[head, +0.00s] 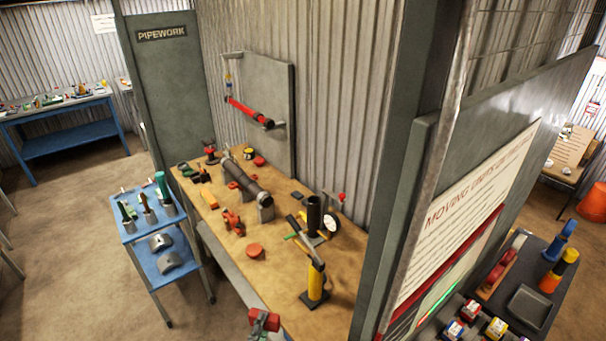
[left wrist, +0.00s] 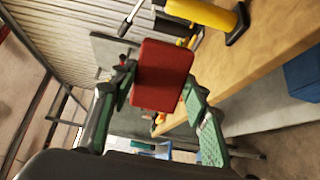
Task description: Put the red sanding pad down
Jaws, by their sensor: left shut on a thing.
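The red sanding pad (left wrist: 163,75) is a red block between the green-lined fingers of my left gripper (left wrist: 157,92) in the left wrist view. The fingers are shut on its two sides and it is held up in the air. In the head view the pad (head: 268,318) shows small at the bottom edge, by the near edge of the wooden workbench (head: 285,290), with my left gripper (head: 262,325) around it. Most of the left arm is out of the picture. My right gripper is in neither view.
On the bench stand a yellow hand pump (head: 316,282), a grey pipe (head: 246,180) on supports and a red round piece (head: 256,251). A blue trolley (head: 150,222) is to the left. The bench's front strip near the pad looks clear. A signboard (head: 470,210) is at right.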

